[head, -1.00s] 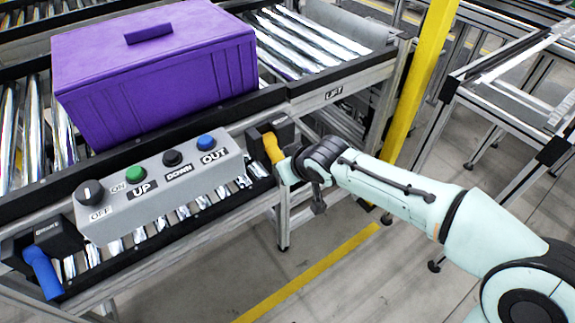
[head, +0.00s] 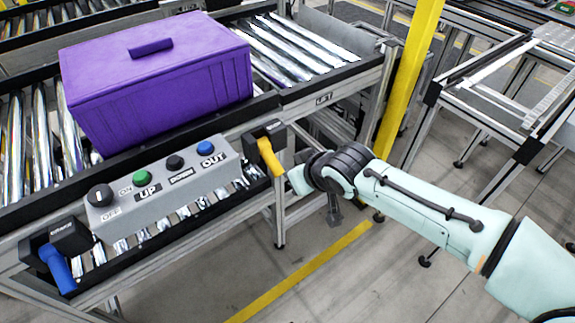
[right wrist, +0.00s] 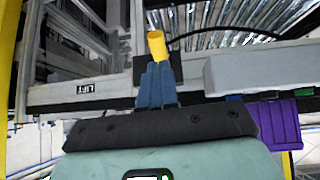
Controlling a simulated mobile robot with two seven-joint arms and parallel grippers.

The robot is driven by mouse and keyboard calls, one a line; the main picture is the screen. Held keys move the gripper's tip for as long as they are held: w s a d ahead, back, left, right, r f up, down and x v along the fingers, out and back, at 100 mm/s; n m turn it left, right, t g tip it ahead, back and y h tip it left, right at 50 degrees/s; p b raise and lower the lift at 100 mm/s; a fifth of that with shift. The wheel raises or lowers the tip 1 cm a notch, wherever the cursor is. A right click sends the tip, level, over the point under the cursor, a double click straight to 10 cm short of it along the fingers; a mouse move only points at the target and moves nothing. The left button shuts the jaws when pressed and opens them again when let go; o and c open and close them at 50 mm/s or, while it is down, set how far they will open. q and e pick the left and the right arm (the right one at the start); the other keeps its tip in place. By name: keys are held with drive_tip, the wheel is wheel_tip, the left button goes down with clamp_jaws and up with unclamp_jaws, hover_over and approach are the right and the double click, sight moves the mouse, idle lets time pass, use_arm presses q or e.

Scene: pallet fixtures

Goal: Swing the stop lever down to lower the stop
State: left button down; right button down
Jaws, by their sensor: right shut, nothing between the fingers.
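A yellow lever (head: 269,157) hangs down and slightly right from a black block (head: 264,131) at the right end of the button panel. In the right wrist view the yellow lever (right wrist: 157,41) shows just beyond my fingertips. A blue lever (head: 56,268) hangs from another black block (head: 70,237) at the panel's left end. The block labels are too small to read surely, so I cannot tell by label which is the stop lever. My right gripper (right wrist: 157,82) is shut and empty, close beside the yellow lever's lower end. My left gripper is out of view.
The grey button panel (head: 166,184) lies between the levers. A purple crate (head: 160,90) stands on the roller conveyor behind it. A yellow post (head: 410,80) rises right of the lift section. An aluminium frame (head: 490,90) stands at far right. Floor in front is open.

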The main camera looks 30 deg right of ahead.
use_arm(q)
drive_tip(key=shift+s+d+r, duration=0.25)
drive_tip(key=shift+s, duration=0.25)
use_arm(e)
drive_tip(key=shift+s+r, duration=0.35)
drive_tip(key=shift+s, duration=0.3)
drive_tip(key=shift+s+r, duration=0.35)
drive_tip(key=shift+s, duration=0.25)
